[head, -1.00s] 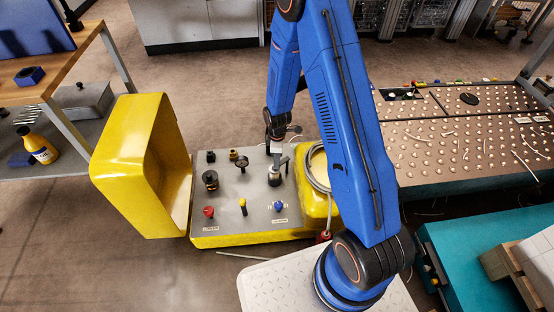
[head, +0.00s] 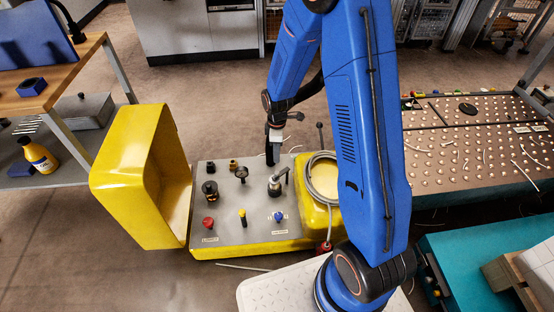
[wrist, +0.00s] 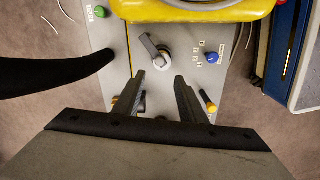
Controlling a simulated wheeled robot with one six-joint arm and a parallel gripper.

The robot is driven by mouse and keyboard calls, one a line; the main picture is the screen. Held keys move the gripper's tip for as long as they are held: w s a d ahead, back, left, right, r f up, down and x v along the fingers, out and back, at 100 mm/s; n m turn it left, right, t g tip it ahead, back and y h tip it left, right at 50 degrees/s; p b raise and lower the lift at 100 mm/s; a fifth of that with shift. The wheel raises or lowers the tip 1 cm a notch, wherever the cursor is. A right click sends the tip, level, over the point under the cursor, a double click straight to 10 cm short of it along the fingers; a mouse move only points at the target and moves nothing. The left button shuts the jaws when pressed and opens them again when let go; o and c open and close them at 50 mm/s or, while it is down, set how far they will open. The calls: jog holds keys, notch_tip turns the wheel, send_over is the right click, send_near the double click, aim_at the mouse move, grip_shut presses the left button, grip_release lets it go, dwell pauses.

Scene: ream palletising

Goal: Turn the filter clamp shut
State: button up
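The clamp, a grey round post with a short lever, stands on the grey control panel (head: 230,235). In the head view the clamp (head: 276,187) has its lever pointing back and right. In the wrist view the clamp (wrist: 153,50) is just beyond the fingertips, its lever slanting across its top. My gripper (wrist: 160,78) is open, with a clear gap between its two fingers and nothing held. In the head view my gripper (head: 273,152) is above the panel, just behind and left of the clamp; its fingertips are hard to make out there.
A blue knob (head: 279,216), yellow lever (head: 243,217), red knob (head: 208,222) and black knob (head: 210,190) stand on the panel. A green knob (wrist: 100,11) is at its edge. A yellow hood (head: 130,180) and a coiled hose (head: 318,180) flank it.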

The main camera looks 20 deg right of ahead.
jog(key=shift+r, duration=2.75)
jog(key=s+d+r+m+t, duration=0.1)
jog(key=s+d+r+m, duration=0.15)
jog(key=s+r, duration=0.55)
jog(key=s+d+r+m+t, duration=0.1)
jog(key=s+r+m, duration=0.35)
jog(key=r, duration=0.75)
jog(key=s+d+r+m+t, duration=0.1)
jog(key=s+r+m, duration=0.2)
jog(key=s, duration=0.7)
jog(key=s+d+r+m+t, duration=0.1)
jog(key=s+r+m, duration=0.2)
jog(key=s, duration=0.7)
jog(key=shift+r+m+t, duration=0.4)
jog(key=shift+r, duration=0.7)
jog(key=shift+d, duration=0.1)
